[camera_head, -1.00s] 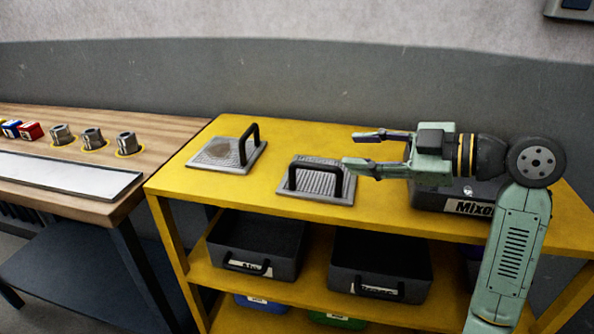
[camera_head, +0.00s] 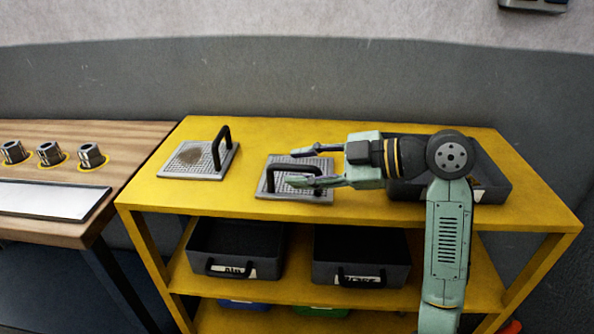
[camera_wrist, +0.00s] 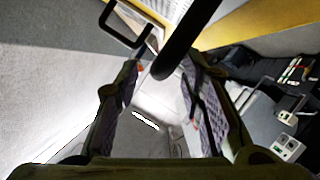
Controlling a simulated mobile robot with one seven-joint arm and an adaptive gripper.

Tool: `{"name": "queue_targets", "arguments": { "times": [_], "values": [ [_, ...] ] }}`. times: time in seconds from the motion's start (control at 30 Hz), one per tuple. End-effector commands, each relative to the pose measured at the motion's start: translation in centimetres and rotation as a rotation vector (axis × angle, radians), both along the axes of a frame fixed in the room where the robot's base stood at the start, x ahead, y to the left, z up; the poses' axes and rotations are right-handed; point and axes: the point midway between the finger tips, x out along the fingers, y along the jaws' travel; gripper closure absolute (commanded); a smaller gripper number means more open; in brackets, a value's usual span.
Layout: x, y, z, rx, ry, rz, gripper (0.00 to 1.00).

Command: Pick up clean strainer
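The clean strainer (camera_head: 263,190), a grey mesh plate with a black arched handle (camera_head: 271,172), lies on the yellow shelf top. My gripper (camera_head: 308,166) is open, pointing left over the strainer's right part. In the wrist view, the black handle (camera_wrist: 188,38) runs across the gap just beyond or between the fingertips of my gripper (camera_wrist: 160,66); I cannot tell which. The fingers are apart and not closed on it. A second strainer (camera_head: 212,165) with a brown stain lies to the left, its black handle (camera_head: 222,140) upright.
The yellow shelf top (camera_head: 330,212) has free room between the strainers. A dark bin (camera_head: 500,188) stands behind my arm at right. Dark bins (camera_head: 235,245) sit on the lower shelf. A wooden table (camera_head: 125,140) with metal parts (camera_head: 91,155) stands at left.

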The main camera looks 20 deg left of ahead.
Motion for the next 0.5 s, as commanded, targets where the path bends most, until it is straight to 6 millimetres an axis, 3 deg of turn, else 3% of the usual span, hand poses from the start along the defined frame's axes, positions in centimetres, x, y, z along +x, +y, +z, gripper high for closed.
{"name": "queue_targets", "arguments": {
  "times": [0.2, 0.5],
  "values": [
    [-0.1, 2.5, -0.7, 0.001, 0.0, 0.0, 0.64],
    [-0.1, 2.8, -1.0, 0.001, -0.001, 0.0, 0.66]
  ]
}}
